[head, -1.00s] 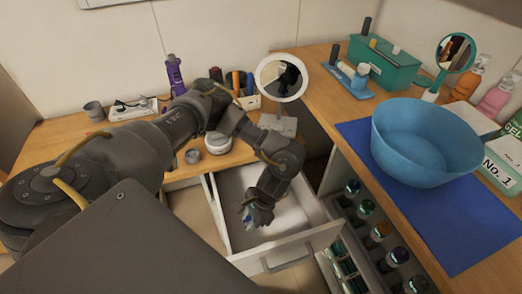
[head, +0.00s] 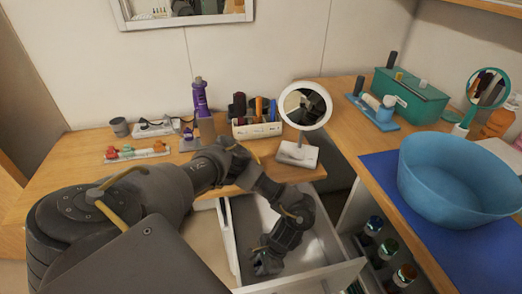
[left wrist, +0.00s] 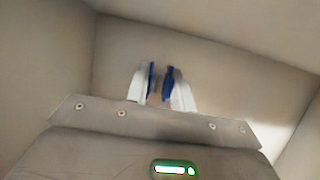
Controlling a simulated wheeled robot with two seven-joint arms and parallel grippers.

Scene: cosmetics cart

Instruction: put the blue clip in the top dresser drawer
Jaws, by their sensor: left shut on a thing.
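The top dresser drawer (head: 322,274) is pulled open below the desk, and its pale inside fills the left wrist view (left wrist: 225,62). My left gripper (head: 266,264) points down into the drawer opening. In the left wrist view its two fingertips (left wrist: 160,82) are close together, with dark blue on their inner sides and a narrow gap between them. It is shut on the blue clip, which the fingers mostly hide; I cannot separate the clip's outline from the blue of the fingertips. My right gripper is not in view.
A tray of coloured clips (head: 137,153), a purple bottle (head: 202,105), an organizer (head: 257,128) and a round mirror (head: 303,110) stand on the desk. A blue bowl (head: 455,180) stands on the right counter. Bottles stand in the rack beside the drawer.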

